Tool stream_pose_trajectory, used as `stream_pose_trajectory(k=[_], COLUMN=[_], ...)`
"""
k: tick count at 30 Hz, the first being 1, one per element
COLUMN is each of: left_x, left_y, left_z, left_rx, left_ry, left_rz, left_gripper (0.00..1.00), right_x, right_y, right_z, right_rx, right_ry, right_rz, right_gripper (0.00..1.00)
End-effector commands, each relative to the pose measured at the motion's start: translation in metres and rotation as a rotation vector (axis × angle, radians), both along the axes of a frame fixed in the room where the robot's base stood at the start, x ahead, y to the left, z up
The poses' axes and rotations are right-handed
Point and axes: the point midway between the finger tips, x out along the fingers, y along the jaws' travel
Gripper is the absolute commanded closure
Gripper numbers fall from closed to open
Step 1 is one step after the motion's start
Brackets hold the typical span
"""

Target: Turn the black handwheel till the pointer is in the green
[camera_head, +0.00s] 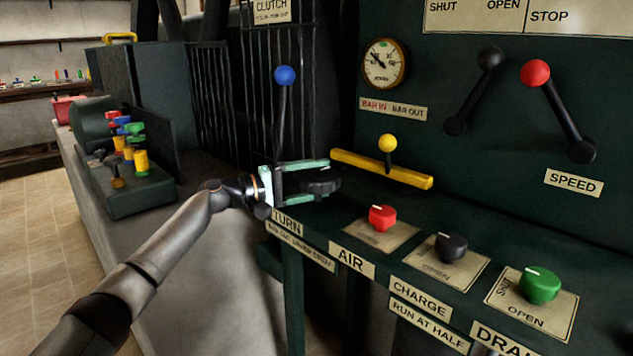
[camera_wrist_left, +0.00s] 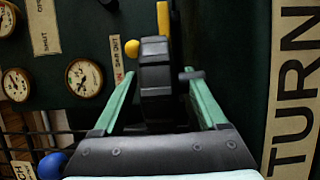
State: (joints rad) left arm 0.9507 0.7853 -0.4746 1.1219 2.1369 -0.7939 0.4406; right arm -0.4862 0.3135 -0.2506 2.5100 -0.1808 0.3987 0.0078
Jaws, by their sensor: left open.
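The black handwheel (camera_head: 322,187) stands above the TURN label at the panel's left end, partly hidden by my left gripper (camera_head: 318,176). In the left wrist view the handwheel (camera_wrist_left: 157,88) shows nearly edge-on between my two pale green fingers, with a small black stub (camera_wrist_left: 192,75) at its right. The fingers are open, with a gap on each side of the rim. My right gripper is not in view.
A yellow bar (camera_head: 360,165) with a yellow-knobbed lever (camera_head: 387,146) lies behind the wheel. A blue-knobbed lever (camera_head: 284,100) rises behind my gripper. Red (camera_head: 382,218), black (camera_head: 450,246) and green (camera_head: 540,285) knobs line the panel to the right.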

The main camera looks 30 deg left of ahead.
Motion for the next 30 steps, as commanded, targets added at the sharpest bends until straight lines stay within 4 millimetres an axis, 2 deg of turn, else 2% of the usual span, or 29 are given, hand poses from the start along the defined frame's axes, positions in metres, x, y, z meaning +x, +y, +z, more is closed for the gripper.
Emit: stream_pose_trajectory(k=[7, 26, 27, 30], left_x=[0.0004, 0.0001, 0.0001, 0.0001], left_y=[-0.0004, -0.0001, -0.0001, -0.0001], left_z=[-0.0004, -0.0006, -0.0006, -0.0007], left_rx=[0.001, 0.000, 0.000, 0.000], left_ry=[0.001, 0.001, 0.001, 0.001], left_rz=[0.000, 0.000, 0.000, 0.000], left_gripper=[0.26, 0.97, 1.00, 1.00], right_x=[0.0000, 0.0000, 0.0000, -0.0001], right_y=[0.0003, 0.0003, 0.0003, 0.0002], right_z=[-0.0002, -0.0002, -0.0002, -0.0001], right_rx=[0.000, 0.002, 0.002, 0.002], right_ry=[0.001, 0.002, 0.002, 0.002], right_rz=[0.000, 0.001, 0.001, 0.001], right_gripper=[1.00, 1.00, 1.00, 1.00])
